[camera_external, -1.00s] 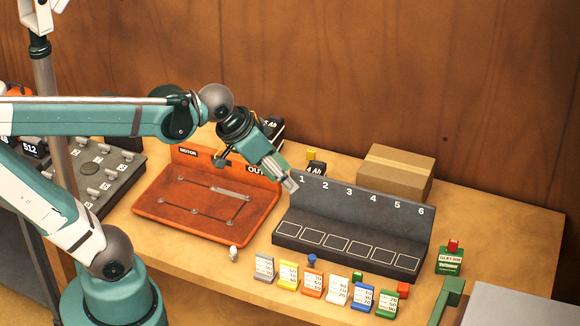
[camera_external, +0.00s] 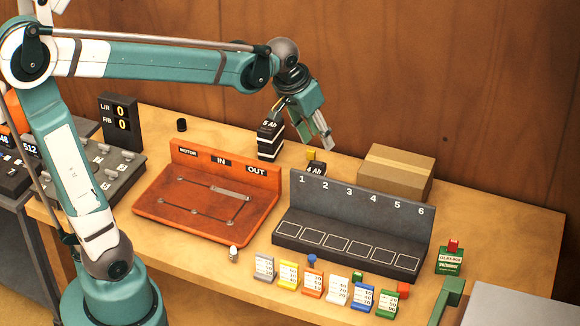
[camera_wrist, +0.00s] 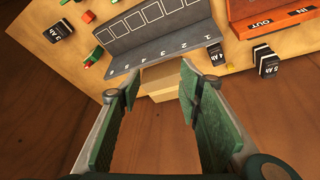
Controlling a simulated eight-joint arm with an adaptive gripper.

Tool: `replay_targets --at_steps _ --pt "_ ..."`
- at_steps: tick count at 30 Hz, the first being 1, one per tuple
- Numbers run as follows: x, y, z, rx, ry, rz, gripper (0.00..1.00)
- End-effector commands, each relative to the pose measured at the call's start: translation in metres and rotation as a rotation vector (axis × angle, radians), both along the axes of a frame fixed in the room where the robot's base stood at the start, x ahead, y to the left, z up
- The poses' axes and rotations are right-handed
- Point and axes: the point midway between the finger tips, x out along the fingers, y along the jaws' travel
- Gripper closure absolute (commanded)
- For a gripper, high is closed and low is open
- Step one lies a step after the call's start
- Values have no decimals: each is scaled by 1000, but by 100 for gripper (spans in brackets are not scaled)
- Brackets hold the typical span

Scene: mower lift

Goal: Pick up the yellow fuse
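The small yellow fuse (camera_external: 311,155) shows in the external view at a dark block marked 4 Ah (camera_external: 315,169), behind the left end of the numbered rack.
A cardboard box (camera_external: 396,172) stands right of the fuse, and it shows between my fingers in the wrist view (camera_wrist: 162,82). The grey numbered rack (camera_external: 350,226) is in front. A 5 Ah block (camera_external: 270,140) and an orange IN/OUT panel (camera_external: 207,203) are left.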

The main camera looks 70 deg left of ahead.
Motion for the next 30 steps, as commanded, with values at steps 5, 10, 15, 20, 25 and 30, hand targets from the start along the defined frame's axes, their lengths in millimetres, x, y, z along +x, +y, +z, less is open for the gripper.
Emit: replay_targets --at_steps 5,10,15,20,25,30 --pt "26 27 -8 -12 27 43 65" --pt "48 54 -18 -23 53 81 65" --pt "69 81 -30 -36 78 122 65" --pt "87 108 -45 -47 102 159 65" --pt "106 138 -62 -59 127 197 65" --pt "122 169 -82 -73 151 237 65"
